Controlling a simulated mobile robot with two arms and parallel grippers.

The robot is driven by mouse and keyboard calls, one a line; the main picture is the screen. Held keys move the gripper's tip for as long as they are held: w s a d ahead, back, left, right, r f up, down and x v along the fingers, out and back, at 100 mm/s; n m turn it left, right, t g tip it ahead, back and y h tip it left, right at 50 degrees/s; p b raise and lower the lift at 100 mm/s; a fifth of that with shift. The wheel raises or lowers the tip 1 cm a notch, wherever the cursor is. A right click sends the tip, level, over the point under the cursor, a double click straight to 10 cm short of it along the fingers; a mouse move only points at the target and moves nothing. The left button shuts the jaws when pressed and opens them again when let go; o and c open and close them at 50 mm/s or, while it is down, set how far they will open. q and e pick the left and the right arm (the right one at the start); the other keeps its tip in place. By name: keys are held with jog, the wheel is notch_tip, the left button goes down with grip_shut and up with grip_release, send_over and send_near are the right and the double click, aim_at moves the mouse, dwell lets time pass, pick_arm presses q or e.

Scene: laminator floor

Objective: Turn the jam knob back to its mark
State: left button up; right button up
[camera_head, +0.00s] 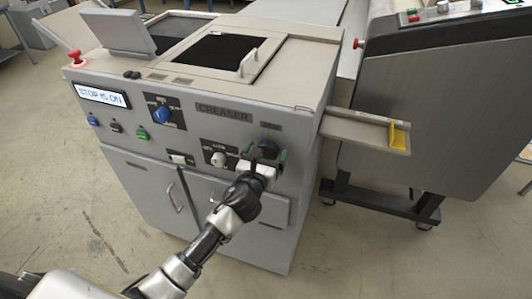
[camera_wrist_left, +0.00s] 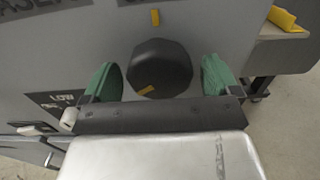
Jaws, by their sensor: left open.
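The jam knob (camera_wrist_left: 160,66) is a black, many-sided knob on the front panel of the grey creaser. A yellow pointer patch shows on its lower left part in the left wrist view. A yellow mark (camera_wrist_left: 155,17) sits on the panel above it. In the head view the knob (camera_head: 268,147) is partly hidden by my gripper. My left gripper (camera_wrist_left: 160,80) is open, with one green-padded finger on each side of the knob. I cannot tell whether the pads touch it. My right gripper is not in view.
The creaser (camera_head: 200,110) also carries a blue knob (camera_head: 161,114), a white knob (camera_head: 218,159), and a red stop button (camera_head: 76,58). A tray with a yellow stop (camera_head: 397,136) sticks out at right. A display (camera_head: 102,96) reads "STOP IS ON".

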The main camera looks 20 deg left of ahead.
pick_arm(q)
jog(key=c, duration=0.9)
